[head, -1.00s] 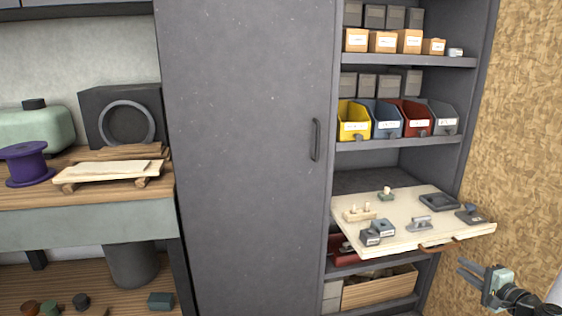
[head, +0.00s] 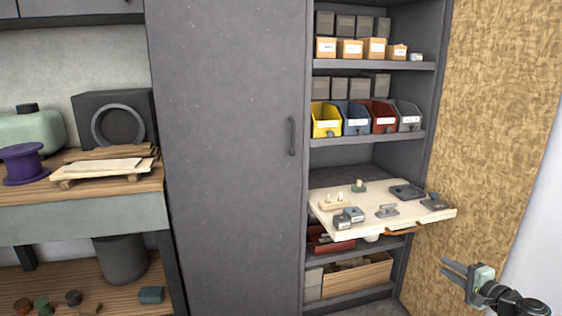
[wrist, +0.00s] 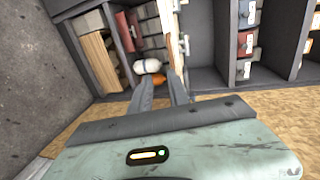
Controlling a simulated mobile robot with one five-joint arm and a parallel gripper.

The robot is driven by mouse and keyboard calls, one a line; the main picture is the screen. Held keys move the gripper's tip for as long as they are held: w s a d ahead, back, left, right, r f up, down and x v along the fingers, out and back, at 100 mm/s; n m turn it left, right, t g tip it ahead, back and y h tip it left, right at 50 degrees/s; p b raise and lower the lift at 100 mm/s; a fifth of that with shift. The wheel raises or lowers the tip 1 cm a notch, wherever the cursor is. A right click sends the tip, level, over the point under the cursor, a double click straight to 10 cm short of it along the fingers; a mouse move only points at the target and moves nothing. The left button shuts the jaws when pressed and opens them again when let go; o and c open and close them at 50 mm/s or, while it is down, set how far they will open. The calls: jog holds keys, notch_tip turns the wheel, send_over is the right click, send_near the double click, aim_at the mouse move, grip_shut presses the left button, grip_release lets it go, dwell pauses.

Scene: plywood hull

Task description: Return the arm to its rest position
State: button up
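My gripper (head: 442,265) is at the lower right in the head view, in front of the chipboard wall and below and right of the pull-out board. Its two grey fingers point left with a gap between them. The wrist view shows the fingers (wrist: 161,90) apart, with nothing held between them. Behind them are the shelves, a white rounded object (wrist: 147,66) and an orange piece (wrist: 151,79). My arm runs out of the head view at the lower right.
The cream pull-out board (head: 365,222), with several small parts on it, juts from the open cabinet. A grey cabinet door (head: 225,150) and a workbench (head: 80,215) are to the left.

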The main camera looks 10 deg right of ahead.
jog(key=w+a+f+n+g+y, duration=0.15)
jog(key=w+a, duration=0.35)
jog(key=a, duration=0.5)
jog(key=w+a+f+n+g+y, duration=0.1)
jog(key=w+a+n+y, duration=0.25)
jog(key=a, duration=0.55)
jog(key=w+a+f+n+g+y, duration=0.1)
jog(key=w+a+n+g, duration=0.1)
jog(key=w+a, duration=0.6)
jog(key=s+a+f+n+g+y, duration=0.1)
jog(key=a+f, duration=0.1)
jog(key=a, duration=0.5)
jog(key=s+a+f+n+g, duration=0.2)
jog(key=a, duration=0.4)
jog(key=s+a+f+n+g+h, duration=0.55)
jog(key=s+a+f+g, duration=0.2)
jog(key=a+f, duration=0.3)
jog(key=s+d+n+h, duration=0.1)
jog(key=s+d+h, duration=0.2)
jog(key=d, duration=0.3)
notch_tip(320, 180, up, 29)
jog(key=p, duration=2.9)
jog(key=shift+s+g+p, duration=0.2)
jog(key=shift+g+p, duration=0.1)
jog(key=shift+f+n, duration=0.1)
jog(key=shift+n, duration=0.15)
